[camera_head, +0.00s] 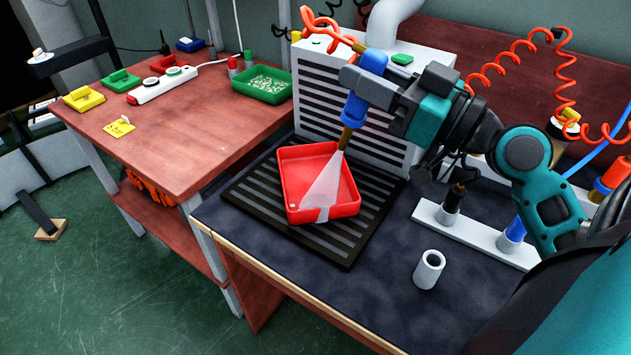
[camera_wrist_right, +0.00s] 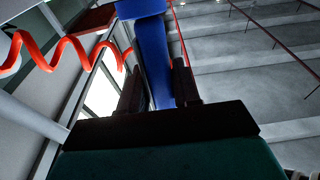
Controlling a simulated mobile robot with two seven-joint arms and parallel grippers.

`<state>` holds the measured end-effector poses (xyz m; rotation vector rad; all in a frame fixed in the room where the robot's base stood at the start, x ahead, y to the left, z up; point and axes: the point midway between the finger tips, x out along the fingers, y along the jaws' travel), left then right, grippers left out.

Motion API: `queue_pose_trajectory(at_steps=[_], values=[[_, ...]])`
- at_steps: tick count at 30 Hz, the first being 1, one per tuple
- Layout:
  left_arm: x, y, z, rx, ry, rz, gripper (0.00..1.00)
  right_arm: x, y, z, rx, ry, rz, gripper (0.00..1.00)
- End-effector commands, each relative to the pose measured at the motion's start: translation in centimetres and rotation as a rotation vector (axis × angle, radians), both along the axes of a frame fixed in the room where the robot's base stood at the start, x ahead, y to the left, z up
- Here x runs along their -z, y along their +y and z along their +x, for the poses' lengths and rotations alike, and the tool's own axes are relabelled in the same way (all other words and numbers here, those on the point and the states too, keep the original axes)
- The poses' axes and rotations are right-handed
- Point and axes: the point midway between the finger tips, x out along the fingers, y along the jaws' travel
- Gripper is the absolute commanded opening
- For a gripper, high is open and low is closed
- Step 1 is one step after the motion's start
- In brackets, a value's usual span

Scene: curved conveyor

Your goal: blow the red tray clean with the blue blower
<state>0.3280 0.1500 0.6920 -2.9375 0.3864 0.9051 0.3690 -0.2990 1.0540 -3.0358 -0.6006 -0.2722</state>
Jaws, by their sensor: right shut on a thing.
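The red tray (camera_head: 290,172) sits on a dark slatted grille (camera_head: 330,250) on the bench. A small pale bit lies near its front-left side, and a light label shows on its front wall. My right gripper (camera_head: 362,84) is shut on the blue blower (camera_head: 355,108), which hangs above the tray with its brass nozzle down. A whitish cone of air spreads from the nozzle into the tray. In the right wrist view the blue blower body (camera_wrist_right: 152,60) stands between the two dark fingers. My left gripper is not in view.
A white slatted extractor box (camera_head: 325,95) stands behind the tray. An orange coiled hose (camera_head: 490,70) runs to the right. A white holder rail (camera_head: 470,232) and a white cup (camera_head: 429,270) stand right of the grille. A green tray (camera_head: 262,97) is on the left table.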

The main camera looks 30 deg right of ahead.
Motion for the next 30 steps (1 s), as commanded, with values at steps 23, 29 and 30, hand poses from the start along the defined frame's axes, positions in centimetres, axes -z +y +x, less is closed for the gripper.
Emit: queue_pose_trajectory(at_steps=[23, 29, 30], values=[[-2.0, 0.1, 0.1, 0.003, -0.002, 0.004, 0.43, -0.1, 3.0, 1.2, 0.0, -0.002, 0.0, 0.0], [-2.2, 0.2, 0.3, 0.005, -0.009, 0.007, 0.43, -0.1, 3.0, 1.2, -0.001, -0.002, 0.0, 0.0], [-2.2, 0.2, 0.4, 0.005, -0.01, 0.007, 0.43, -0.1, 3.0, 1.2, -0.001, -0.002, 0.0, 0.0]])
